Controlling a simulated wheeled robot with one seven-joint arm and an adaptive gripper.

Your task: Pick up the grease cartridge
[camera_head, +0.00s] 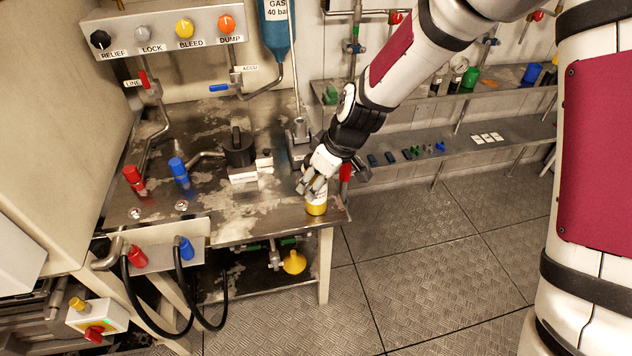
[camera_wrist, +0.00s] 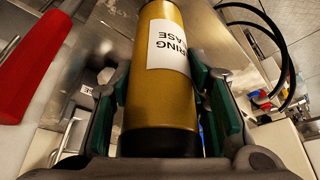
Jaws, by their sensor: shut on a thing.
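The grease cartridge (camera_wrist: 160,100) is a gold cylinder with a dark end and a white label reading in part "RING ...ASE". In the wrist view it stands large between the green-padded fingers of my gripper (camera_wrist: 170,108), which is shut on it. In the head view the yellow end of the cartridge (camera_head: 316,208) shows below my gripper (camera_head: 314,188), at the right front corner of the metal bench (camera_head: 262,212). The fingers hide its upper part there. I cannot tell whether its end touches the bench top.
A red cylindrical thing (camera_wrist: 30,68) is close on the left in the wrist view. Red (camera_head: 134,179) and blue (camera_head: 179,171) fittings and a black-topped part (camera_head: 239,148) stand on the bench. Shelves (camera_head: 475,139) with small parts line the wall. The floor right of the bench is clear.

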